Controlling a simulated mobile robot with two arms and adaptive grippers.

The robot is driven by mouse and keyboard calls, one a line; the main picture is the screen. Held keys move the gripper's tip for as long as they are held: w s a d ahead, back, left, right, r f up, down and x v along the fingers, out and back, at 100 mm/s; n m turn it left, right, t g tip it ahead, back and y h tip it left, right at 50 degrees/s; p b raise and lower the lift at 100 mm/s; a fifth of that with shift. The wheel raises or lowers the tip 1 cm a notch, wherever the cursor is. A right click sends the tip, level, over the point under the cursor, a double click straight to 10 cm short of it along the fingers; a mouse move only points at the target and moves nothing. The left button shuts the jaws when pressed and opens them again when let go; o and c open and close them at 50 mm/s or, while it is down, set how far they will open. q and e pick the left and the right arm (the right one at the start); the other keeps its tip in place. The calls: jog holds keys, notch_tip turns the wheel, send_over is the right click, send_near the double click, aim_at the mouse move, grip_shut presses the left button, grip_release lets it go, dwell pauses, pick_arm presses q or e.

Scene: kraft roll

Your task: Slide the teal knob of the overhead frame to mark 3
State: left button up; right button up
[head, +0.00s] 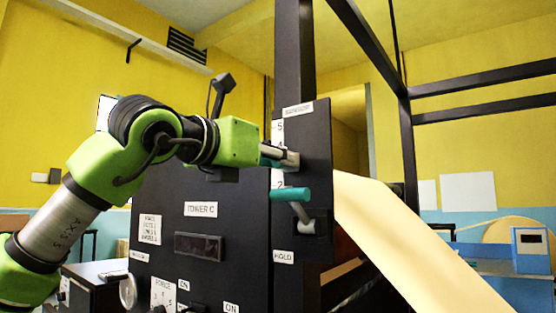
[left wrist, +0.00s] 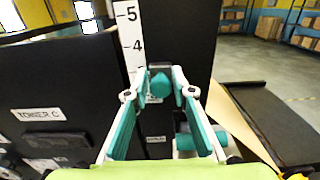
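The overhead frame's black panel (head: 318,150) carries a white vertical scale (head: 278,131). In the left wrist view the scale (left wrist: 129,40) shows 5 and 4 above the teal knob (left wrist: 160,84). The knob sits below mark 4, about where 3 would be; that number is covered. My left gripper (left wrist: 162,76) has its teal-padded fingers closed in on both sides of the knob. In the head view my left gripper (head: 288,158) reaches the panel just above mark 2 and hides the knob. My right gripper is in neither view.
A separate teal lever handle (head: 290,194) sticks out just below my gripper, above a HOLD label (head: 283,257). It also shows in the left wrist view (left wrist: 194,141). A black cabinet (head: 200,255) stands left of the panel. A cream paper web (head: 400,235) slopes down right.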

pick_arm(q)
jog(key=shift+o, duration=0.2)
jog(key=v, duration=1.1)
jog(key=shift+s+a, duration=0.2)
jog(key=shift+s, duration=0.15)
